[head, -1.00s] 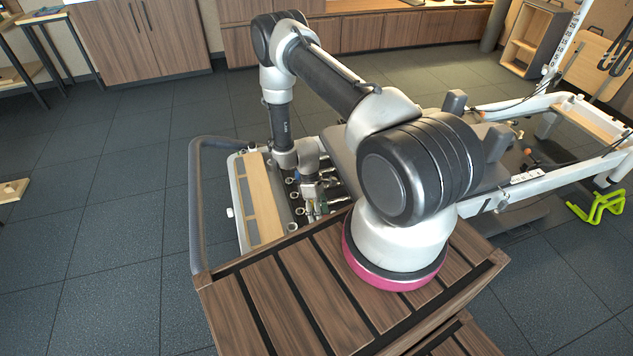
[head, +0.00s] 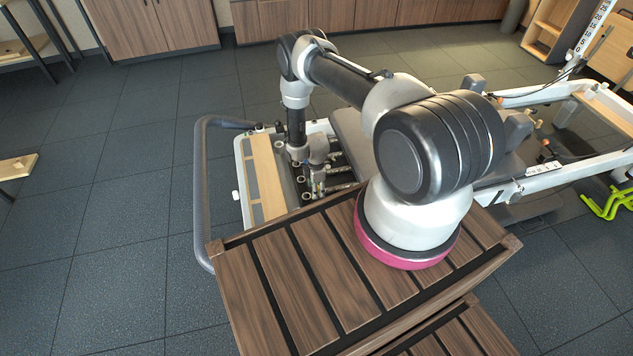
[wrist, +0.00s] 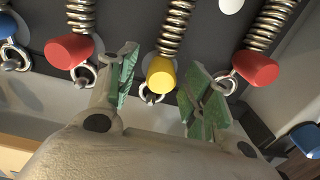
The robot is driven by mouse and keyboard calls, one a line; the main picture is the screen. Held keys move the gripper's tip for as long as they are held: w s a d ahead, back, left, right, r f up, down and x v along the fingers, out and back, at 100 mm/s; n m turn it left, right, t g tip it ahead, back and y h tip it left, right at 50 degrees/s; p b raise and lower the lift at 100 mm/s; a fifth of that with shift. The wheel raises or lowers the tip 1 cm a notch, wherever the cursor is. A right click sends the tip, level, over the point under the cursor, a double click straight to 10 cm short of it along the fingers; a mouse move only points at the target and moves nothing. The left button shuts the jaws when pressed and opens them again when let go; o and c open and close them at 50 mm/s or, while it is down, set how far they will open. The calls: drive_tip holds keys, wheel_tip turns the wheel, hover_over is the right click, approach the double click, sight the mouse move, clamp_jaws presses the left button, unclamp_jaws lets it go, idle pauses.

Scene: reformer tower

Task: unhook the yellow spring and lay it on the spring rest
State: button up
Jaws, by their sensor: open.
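The yellow spring (wrist: 160,74) shows in the wrist view as a coil with a yellow end cap and a metal ring at its lower end. It sits between the two green-padded fingers of my gripper (wrist: 163,82), with visible gaps on both sides. My gripper is open and not closed on it. Whether the ring is on a hook is hard to tell. In the head view my gripper (head: 318,188) is low over the spring row, and the yellow spring is too small to make out clearly. I cannot identify the spring rest for certain.
Red-capped springs flank the fingers closely, one on the left (wrist: 68,50) and one on the right (wrist: 255,68). A blue-capped spring (wrist: 7,26) is at the far left. A pale wooden bar (head: 266,180) lies left of the spring row, inside a grey rail (head: 203,190).

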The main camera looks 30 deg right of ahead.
drive_tip(key=shift+f, duration=0.6)
drive_tip(key=shift+c, duration=0.2)
clamp_jaws()
